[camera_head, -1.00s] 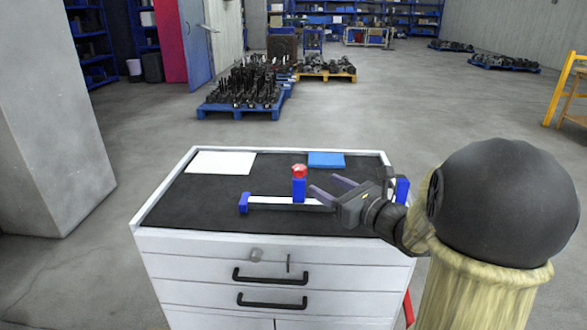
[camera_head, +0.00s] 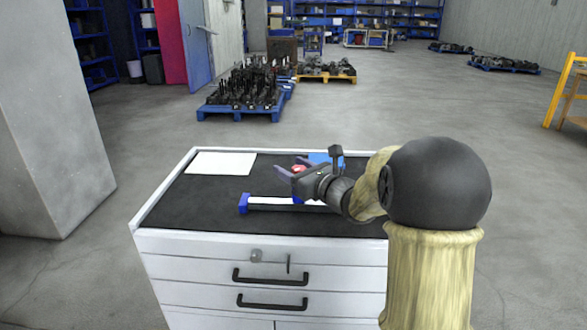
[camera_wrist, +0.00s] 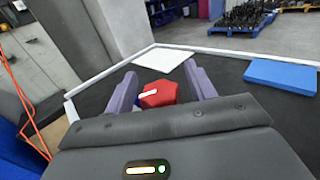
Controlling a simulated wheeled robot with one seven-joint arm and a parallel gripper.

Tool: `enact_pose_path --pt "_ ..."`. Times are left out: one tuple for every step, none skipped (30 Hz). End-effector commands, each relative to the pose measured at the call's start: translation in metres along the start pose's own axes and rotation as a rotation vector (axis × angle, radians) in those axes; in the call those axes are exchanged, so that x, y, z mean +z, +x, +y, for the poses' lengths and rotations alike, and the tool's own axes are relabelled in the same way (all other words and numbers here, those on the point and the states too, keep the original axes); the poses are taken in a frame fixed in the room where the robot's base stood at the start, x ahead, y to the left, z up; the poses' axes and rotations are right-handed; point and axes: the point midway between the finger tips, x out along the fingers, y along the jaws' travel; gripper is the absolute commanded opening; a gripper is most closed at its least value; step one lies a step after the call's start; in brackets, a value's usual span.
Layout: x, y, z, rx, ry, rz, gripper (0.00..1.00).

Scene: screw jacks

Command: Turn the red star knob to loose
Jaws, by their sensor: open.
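The red star knob (camera_head: 299,168) sits on top of a blue post on the screw jack, whose white bar (camera_head: 275,202) lies along the dark cabinet top. In the wrist view the knob (camera_wrist: 158,94) shows between my two fingers, with a white mark on its top; its lower part is hidden behind the gripper body. My gripper (camera_head: 283,168) is open, with a purple finger on either side of the knob. I cannot tell whether a finger touches it. The blue end block (camera_head: 244,203) is at the bar's left end. My arm hides the bar's right end.
A white sheet (camera_head: 221,163) lies at the back left of the cabinet top, and a blue block (camera_wrist: 281,76) lies at the back right. The cabinet top has a raised white rim (camera_head: 160,192). The dark surface left of the jack is clear.

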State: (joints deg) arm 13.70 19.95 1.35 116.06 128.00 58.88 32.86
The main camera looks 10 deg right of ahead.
Motion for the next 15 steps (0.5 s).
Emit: enact_pose_path --pt "0.0001 -0.0002 -0.0001 0.0 0.0 0.0 0.55" --pt "0.0 -0.0003 -0.0001 0.0 0.0 0.0 0.55" --pt "0.0001 -0.0004 -0.0001 0.0 0.0 0.0 0.47" --pt "0.0001 -0.0004 -0.0001 0.0 0.0 0.0 0.42" --pt "0.0001 -0.0004 -0.0002 0.0 0.0 0.0 0.36" --pt "0.0001 -0.0005 -0.0002 0.0 0.0 0.0 0.28" --pt "0.0001 -0.0005 -0.0002 0.0 0.0 0.0 0.22" --pt "0.0001 -0.0005 -0.0002 0.0 0.0 0.0 0.16" --pt "0.0001 -0.0006 -0.0001 0.0 0.0 0.0 0.1" --pt "0.0001 -0.0006 -0.0002 0.0 0.0 0.0 0.1" --pt "0.0001 -0.0006 -0.0002 0.0 0.0 0.0 0.1" --pt "0.0001 -0.0006 -0.0002 0.0 0.0 0.0 0.1" --pt "0.0001 -0.0006 -0.0002 0.001 0.0 0.0 0.1" --pt "0.0002 -0.0006 -0.0002 0.003 0.0 0.0 0.1" --pt "0.0003 -0.0007 -0.0002 0.006 -0.001 0.0 0.1"
